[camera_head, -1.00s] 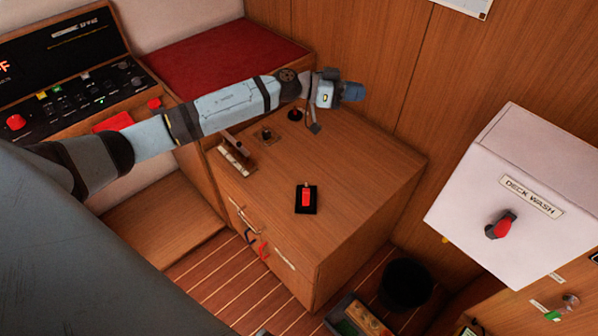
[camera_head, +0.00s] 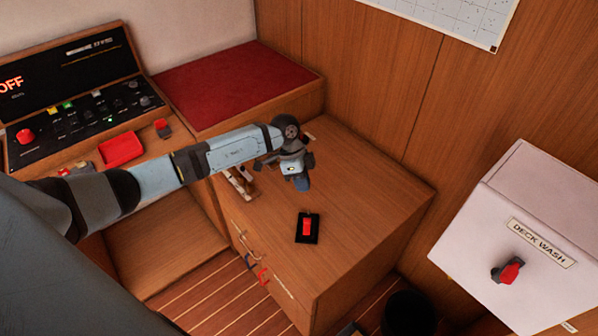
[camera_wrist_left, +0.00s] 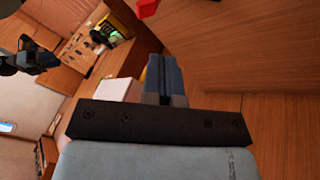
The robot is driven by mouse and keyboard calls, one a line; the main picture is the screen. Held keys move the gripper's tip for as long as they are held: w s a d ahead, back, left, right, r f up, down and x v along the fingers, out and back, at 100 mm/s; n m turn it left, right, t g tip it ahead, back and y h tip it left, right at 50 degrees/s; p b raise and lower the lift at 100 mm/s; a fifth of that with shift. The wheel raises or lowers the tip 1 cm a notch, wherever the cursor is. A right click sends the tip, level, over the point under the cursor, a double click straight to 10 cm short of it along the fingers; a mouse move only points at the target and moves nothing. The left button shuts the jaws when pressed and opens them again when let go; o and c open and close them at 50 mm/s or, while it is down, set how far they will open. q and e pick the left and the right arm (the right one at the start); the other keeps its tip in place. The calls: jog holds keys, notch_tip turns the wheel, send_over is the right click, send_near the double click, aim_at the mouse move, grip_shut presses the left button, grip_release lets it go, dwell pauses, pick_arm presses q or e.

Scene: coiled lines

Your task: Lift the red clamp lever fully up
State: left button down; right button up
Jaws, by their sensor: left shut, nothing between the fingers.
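The red clamp lever (camera_head: 307,227) sits on a small black plate on the wooden cabinet top. It lies along the plate and looks low, though its exact angle is hard to tell. My left gripper (camera_head: 301,184) is shut and empty, above the cabinet top and behind the lever, apart from it. In the left wrist view the shut fingers (camera_wrist_left: 164,74) show at the centre. A red piece (camera_wrist_left: 148,8) at that view's top edge may be the lever. A dark gripper-like part at the wrist view's left edge may be my right gripper (camera_wrist_left: 40,58); its jaws are unclear.
A white DECK WASH box (camera_head: 510,230) juts out at the right. A red cushion (camera_head: 232,85) and a control panel (camera_head: 80,105) are at the left. Cabinet top fittings (camera_head: 240,182) lie partly behind my left arm. The cabinet top right of the lever is clear.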

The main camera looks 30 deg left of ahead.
aim_at(309, 219)
pick_arm(q)
jog(key=s+d+f, duration=0.1)
jog(key=f, duration=0.1)
jog(key=s+d+f, duration=0.1)
jog(key=f, duration=0.1)
jog(key=s+f+p, duration=0.1)
jog(key=f, duration=0.1)
jog(key=shift+d+f, duration=0.1)
jog(key=shift+d, duration=0.3)
jog(key=shift+f, duration=0.15)
pick_arm(e)
jog(key=shift+r, duration=0.7)
jog(key=shift+w, duration=0.1)
